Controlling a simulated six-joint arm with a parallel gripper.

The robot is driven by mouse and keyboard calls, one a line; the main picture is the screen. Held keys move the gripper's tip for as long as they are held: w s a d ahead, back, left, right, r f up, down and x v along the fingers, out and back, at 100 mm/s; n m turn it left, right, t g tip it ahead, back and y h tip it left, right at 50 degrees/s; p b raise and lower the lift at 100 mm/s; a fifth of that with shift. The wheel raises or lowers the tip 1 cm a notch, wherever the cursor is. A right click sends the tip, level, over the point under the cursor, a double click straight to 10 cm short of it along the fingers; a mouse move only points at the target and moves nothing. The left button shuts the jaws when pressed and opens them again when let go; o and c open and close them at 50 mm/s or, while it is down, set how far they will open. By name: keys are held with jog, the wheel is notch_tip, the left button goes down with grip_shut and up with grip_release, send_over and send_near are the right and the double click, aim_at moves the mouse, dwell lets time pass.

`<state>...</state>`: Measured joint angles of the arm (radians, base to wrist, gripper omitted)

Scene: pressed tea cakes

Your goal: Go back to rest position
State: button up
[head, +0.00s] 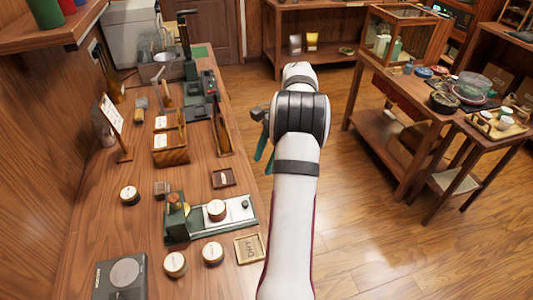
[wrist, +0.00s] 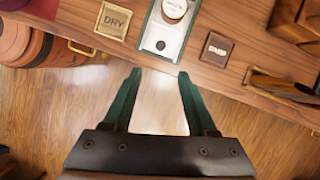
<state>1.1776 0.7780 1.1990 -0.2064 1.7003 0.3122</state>
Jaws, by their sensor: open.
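My gripper (head: 264,158) hangs over the floor just off the right edge of the wooden counter (head: 200,187), partly hidden behind my white arm in the head view. In the wrist view my gripper (wrist: 160,74) is open, with two green fingers apart and only floor between them. A round tea cake (head: 216,209) sits on the green-and-silver press (head: 238,212); the cake also shows at the top of the wrist view (wrist: 174,9). Other round cakes stand on the counter, one at left (head: 129,194) and two at the front (head: 213,252) (head: 175,263).
A tray marked DRY (head: 249,249) and a small dark tray (head: 223,177) lie along the counter edge. A grey scale (head: 105,280) is at front left. A wooden rack (head: 171,156) stands farther back. Side tables (head: 400,95) stand at right, with open floor between.

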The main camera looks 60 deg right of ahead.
jog(key=shift+v, duration=1)
jog(key=w+a+r+n+g, duration=0.1)
jog(key=w+a+r+n, duration=0.15)
jog(key=a, duration=0.45)
jog(key=w+a+r+n, duration=0.1)
jog(key=a+r+n, duration=0.2)
jog(key=a, duration=0.5)
jog(key=w+a+r+n+g, duration=0.1)
jog(key=w+a+r+n, duration=0.1)
jog(key=a, duration=0.5)
jog(key=s+a+n+h, duration=0.1)
jog(key=s+a+n, duration=0.2)
jog(key=a, duration=0.4)
jog(key=s+a+n, duration=0.3)
jog(key=s+a, duration=0.1)
jog(key=a, duration=0.4)
jog(key=s+a+f+n+h, duration=0.1)
jog(key=s+a+f+n, duration=0.2)
jog(key=s+a+n, duration=0.2)
jog(key=s+a, duration=0.1)
jog(key=s, duration=0.2)
jog(key=shift+s+f, duration=0.35)
jog(key=shift+s, duration=0.05)
